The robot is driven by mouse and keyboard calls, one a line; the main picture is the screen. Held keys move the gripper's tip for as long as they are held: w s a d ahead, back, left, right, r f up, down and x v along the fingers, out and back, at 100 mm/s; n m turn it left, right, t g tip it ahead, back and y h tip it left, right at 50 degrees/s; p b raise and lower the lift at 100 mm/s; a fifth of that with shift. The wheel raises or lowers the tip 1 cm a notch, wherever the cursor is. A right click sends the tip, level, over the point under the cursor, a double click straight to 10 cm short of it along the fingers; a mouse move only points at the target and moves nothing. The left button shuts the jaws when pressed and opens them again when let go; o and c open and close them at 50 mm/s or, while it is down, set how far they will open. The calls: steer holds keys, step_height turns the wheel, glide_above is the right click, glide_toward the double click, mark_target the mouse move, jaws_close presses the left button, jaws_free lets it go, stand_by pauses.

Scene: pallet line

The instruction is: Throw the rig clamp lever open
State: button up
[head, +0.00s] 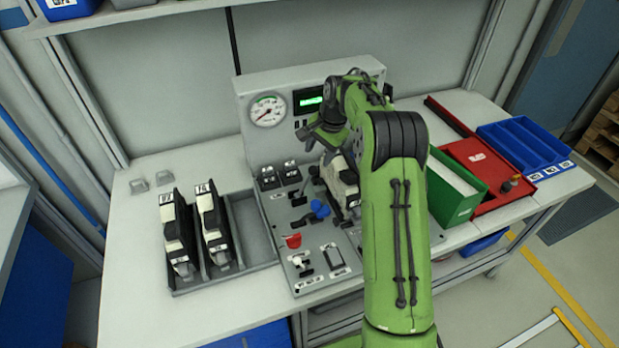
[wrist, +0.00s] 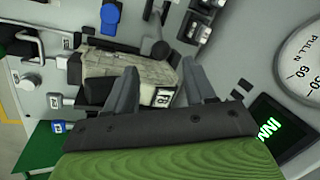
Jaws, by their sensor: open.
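The test rig (head: 283,200) stands on the bench, with a gauge panel behind and a sloped control deck in front. A pale and black unit (head: 343,180) sits on its deck, partly hidden by my arm; its label shows in the wrist view (wrist: 163,97). A dark lever with a round black knob (wrist: 159,47) stands beside this unit, apparently the clamp lever; whether it is clamped I cannot tell. My gripper (wrist: 160,85) is open above the unit, its two grey fingers apart with the lever knob beyond the gap. In the head view my gripper is mostly hidden by my arm.
A blue knob (head: 320,209) and red knob (head: 293,240) stick up from the deck. A grey tray (head: 252,239) with two similar units stands left. A green box (head: 452,190), red tray (head: 490,170) and blue bin (head: 530,145) stand right. The bench's left front is bare.

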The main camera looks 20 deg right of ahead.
mark_target(309, 176)
steer(key=x, duration=1.3)
steer(key=shift+w+a+f+b, duration=0.1)
steer(key=shift+f+b, duration=0.05)
steer(key=shift+b, duration=0.15)
jaws_close()
